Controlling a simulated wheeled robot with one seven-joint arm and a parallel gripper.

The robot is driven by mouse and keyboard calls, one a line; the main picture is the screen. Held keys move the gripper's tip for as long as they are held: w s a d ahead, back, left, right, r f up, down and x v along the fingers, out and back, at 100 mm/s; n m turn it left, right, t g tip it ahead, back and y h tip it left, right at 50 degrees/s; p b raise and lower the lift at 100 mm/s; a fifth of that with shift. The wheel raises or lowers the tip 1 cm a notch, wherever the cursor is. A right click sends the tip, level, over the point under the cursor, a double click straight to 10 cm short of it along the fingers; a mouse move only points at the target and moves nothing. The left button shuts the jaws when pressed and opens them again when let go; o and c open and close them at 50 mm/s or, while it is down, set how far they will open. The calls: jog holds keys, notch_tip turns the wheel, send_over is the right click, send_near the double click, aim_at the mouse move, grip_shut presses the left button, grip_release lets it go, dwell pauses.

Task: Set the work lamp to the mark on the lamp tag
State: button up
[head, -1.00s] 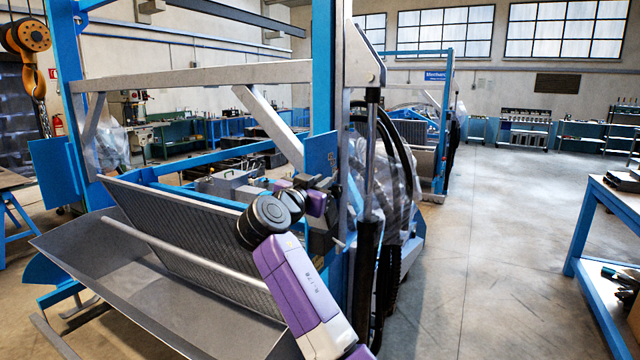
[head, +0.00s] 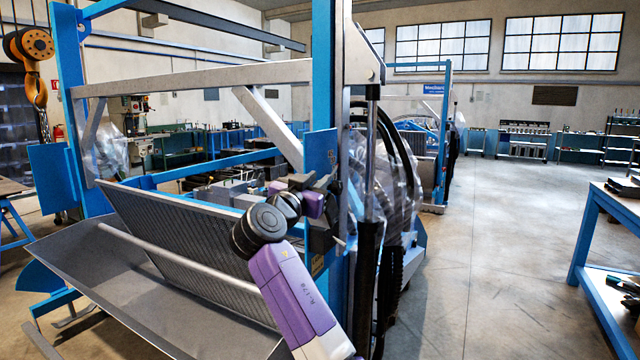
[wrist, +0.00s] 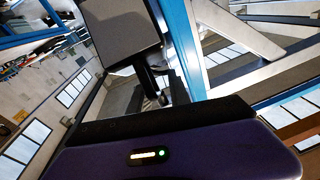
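My gripper (head: 325,190) is at the blue upright of the machine frame, small and dark against dark parts there. Its fingers cannot be told apart in the head view. The wrist view shows my purple gripper body with a lit strip and a green light, but no clear fingertips. Beyond it in the wrist view is a dark box with a grey face (wrist: 120,28) above a short black stalk (wrist: 150,82). It may be the work lamp, but I cannot be sure. No lamp tag or mark can be made out in either view.
The blue and grey machine frame (head: 322,70) fills the left and middle, with a sloping mesh panel (head: 185,235) and metal tray (head: 90,260) below. Black hoses (head: 400,150) hang right of the upright. A blue workbench (head: 583,235) stands far right, with clear floor (head: 480,270) between.

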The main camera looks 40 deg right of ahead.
jog(key=shift+o, duration=0.5)
jog(key=shift+a, duration=0.15)
jog(key=shift+s+a+f, duration=0.1)
jog(key=shift+s+f, duration=0.05)
jog(key=r+b+v, duration=0.1)
jog(key=b+v, duration=0.1)
jog(key=v, duration=0.5)
jog(key=shift+f, duration=0.35)
jog(key=shift+a, duration=0.15)
